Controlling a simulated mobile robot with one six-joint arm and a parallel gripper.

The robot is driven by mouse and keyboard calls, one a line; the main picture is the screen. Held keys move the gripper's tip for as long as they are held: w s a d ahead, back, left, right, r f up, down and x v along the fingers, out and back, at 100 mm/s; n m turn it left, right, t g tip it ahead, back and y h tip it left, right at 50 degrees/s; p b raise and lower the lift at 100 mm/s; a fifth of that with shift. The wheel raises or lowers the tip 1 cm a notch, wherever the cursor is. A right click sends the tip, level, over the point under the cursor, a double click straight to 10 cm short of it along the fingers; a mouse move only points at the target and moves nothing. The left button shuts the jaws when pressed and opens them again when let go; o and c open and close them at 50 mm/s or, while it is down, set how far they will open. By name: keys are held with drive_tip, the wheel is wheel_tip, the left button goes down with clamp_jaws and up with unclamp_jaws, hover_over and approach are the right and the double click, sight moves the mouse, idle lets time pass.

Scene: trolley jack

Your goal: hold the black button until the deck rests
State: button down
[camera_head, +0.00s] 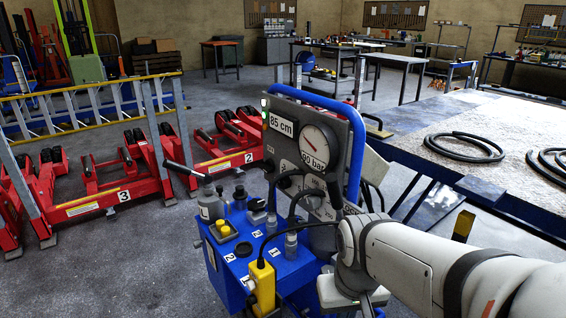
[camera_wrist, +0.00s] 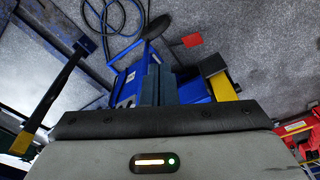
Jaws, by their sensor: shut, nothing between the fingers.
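A yellow control box (camera_head: 262,286) with a black cable hangs at the front of the blue cabinet (camera_head: 238,262). A yellow block with a dark top (camera_wrist: 220,82), seen in the wrist view, may be the same box. I cannot make out the black button. The deck (camera_head: 410,125), a broad blue-edged platform, stands raised at the right. My gripper shows in the wrist view (camera_wrist: 158,84), its dark fingers together and empty, left of the yellow block. In the head view its fingertips are hidden below my wrist, right of the control box.
A panel above the cabinet carries an 85 cm display (camera_head: 281,124) and a round bar gauge (camera_head: 316,146). A yellow button (camera_head: 224,230) sits on the cabinet top. Black hoses (camera_head: 464,146) lie on the deck. Red stands (camera_head: 105,188) fill the left floor.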

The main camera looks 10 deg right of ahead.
wheel_tip(320, 180, up, 22)
drive_tip(key=t+p, duration=0.1)
drive_tip(key=p, duration=1.9)
drive_tip(key=shift+r, duration=0.2)
drive_tip(key=shift+s, duration=0.1)
drive_tip(key=shift+d, duration=0.15)
